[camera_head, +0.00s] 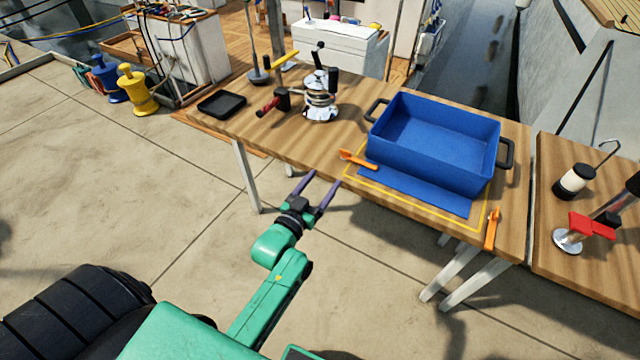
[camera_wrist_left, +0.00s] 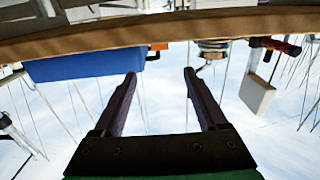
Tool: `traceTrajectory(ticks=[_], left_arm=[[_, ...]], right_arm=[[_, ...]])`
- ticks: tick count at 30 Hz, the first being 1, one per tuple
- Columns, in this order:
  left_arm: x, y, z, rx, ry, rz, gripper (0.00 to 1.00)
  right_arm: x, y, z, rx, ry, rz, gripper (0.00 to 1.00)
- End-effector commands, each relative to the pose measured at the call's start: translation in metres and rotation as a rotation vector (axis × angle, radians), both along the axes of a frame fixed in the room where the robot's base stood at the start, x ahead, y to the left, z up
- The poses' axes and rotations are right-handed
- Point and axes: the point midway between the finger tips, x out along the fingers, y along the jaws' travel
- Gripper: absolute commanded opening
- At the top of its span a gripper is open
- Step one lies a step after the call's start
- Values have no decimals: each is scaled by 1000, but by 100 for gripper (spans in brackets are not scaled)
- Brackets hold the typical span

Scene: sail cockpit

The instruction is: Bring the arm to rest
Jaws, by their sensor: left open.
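My left gripper (camera_head: 316,188) is open and empty. It hangs in front of the near edge of the wooden table (camera_head: 215,122), over the concrete floor in the head view. In the left wrist view its two dark purple fingers (camera_wrist_left: 160,82) stand wide apart with nothing between them. The green left arm (camera_head: 268,300) reaches up from the bottom of the head view. My right gripper is not in view.
On the table are a blue bin (camera_head: 425,165), a chrome winch (camera_head: 320,100), a black tray (camera_head: 222,104) and two orange clips (camera_head: 358,160) (camera_head: 493,230). A second table (camera_head: 600,265) holds a red-handled device (camera_head: 592,225). Floor left of my arm is clear.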

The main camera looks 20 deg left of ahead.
Motion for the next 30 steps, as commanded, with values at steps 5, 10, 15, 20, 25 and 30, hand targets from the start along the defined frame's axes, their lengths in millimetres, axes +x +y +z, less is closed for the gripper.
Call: traceTrajectory(ticks=[5, 10, 15, 20, 25, 30], left_arm=[[-7, 1, 1, 0, -1, -1, 75], [-7, 1, 1, 0, -1, 0, 75], [-7, 1, 0, 0, -1, 0, 75], [-11, -2, -33, 9, 76, -10, 75], [-50, -7, -166, 53, 396, -46, 75], [-140, 4, -301, 114, 773, -71, 75]], right_arm=[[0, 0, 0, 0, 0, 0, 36], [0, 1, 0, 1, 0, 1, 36], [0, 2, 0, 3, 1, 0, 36], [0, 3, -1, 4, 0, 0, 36], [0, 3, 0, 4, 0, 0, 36], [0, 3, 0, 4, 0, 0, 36]])
